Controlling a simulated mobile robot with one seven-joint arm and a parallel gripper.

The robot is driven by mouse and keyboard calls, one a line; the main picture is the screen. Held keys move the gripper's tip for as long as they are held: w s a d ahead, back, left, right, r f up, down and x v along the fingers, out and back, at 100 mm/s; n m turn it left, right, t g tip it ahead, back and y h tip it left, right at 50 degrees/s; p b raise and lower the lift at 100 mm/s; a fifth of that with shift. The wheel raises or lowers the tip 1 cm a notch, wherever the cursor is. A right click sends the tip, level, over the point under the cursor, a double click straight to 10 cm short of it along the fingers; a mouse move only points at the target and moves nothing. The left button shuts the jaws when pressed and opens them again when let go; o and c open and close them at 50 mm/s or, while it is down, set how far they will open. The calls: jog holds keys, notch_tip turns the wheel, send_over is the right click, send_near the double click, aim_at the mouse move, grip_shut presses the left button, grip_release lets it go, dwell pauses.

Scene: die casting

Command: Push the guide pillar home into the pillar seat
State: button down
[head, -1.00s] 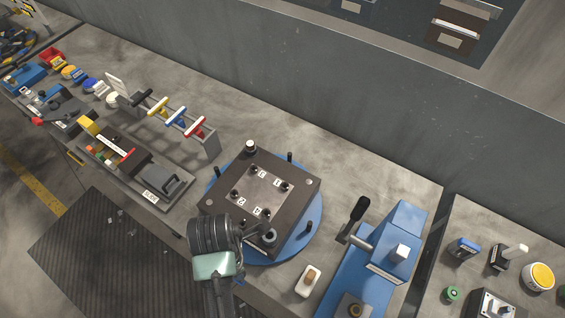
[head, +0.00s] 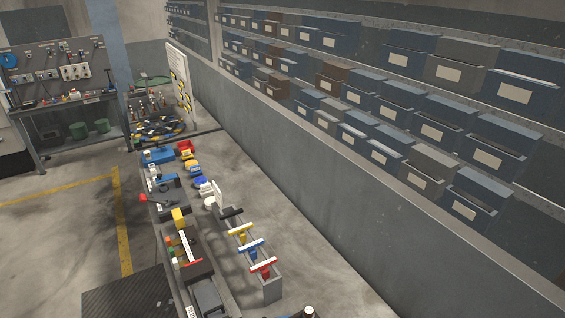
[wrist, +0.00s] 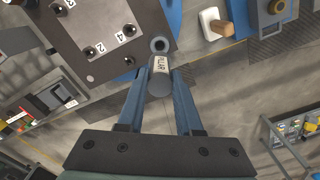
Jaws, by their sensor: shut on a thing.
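In the wrist view the guide pillar (wrist: 158,87) is a short grey cylinder with a white PILLAR label. My gripper (wrist: 159,75) is shut on it, one blue finger on each side. The pillar seat (wrist: 159,45), a grey ring with a dark hole, is at the corner of the dark die plate (wrist: 112,62), just beyond the pillar in the picture. The pillar's far end is hidden, so I cannot tell whether it touches the seat. The head view now shows neither my gripper nor the seat.
A white block with a wooden piece (wrist: 211,24) lies right of the plate. Shelved bins (head: 432,132) are behind the grey wall (head: 350,180).

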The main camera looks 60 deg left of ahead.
jog(key=shift+w+r, duration=0.1)
jog(key=shift+r, duration=0.1)
jog(key=shift+f+b, duration=1.7)
jog(key=shift+f, duration=1.15)
jog(key=shift+p, duration=1)
jog(key=shift+f+b, duration=1.4)
jog(key=shift+f, duration=0.8)
jog(key=c, duration=0.5)
grip_release()
notch_tip(320, 180, up, 12)
jog(key=shift+f, duration=0.1)
jog(key=shift+r+p, duration=0.55)
jog(key=shift+r, duration=0.1)
